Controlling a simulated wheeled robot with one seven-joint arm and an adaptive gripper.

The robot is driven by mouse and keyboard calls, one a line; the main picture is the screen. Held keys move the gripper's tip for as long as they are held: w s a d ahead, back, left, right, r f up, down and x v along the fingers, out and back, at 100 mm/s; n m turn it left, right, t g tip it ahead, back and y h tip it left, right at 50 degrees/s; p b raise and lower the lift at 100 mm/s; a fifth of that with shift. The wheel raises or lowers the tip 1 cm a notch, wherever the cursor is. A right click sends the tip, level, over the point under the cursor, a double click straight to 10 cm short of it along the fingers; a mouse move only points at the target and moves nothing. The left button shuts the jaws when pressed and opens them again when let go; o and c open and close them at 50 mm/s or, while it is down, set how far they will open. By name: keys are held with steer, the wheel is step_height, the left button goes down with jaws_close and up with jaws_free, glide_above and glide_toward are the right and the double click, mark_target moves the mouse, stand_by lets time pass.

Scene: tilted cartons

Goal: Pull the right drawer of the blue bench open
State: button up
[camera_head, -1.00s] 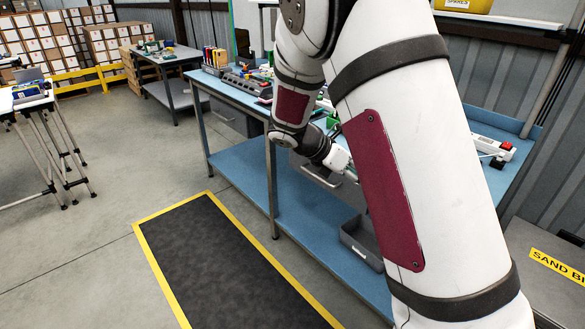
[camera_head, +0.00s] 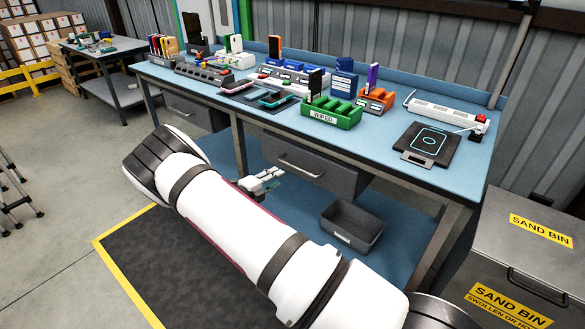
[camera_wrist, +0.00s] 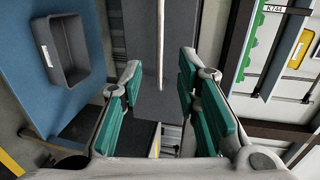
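The blue bench (camera_head: 385,150) runs across the head view. Its right drawer (camera_head: 335,180) is dark grey with a pale bar handle (camera_head: 300,168) and looks shut. My gripper (camera_head: 262,180) is just below and left of the handle in the head view, apart from it. In the wrist view my gripper (camera_wrist: 159,75) has its green-padded fingers spread wide with nothing between the pads. The handle (camera_wrist: 160,45) runs upright in that picture, beyond the fingertips and between them, with the drawer front (camera_wrist: 183,25) behind it.
A grey open bin (camera_head: 352,226) stands on the lower shelf under the drawer; it also shows in the wrist view (camera_wrist: 62,50). A green tray (camera_head: 330,115) and a black scale (camera_head: 428,143) are on the bench top. A sand bin (camera_head: 520,260) stands at right.

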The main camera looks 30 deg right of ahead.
mark_target(296, 167)
steer(key=x, duration=1.2)
steer(key=shift+d, duration=0.35)
jaws_close()
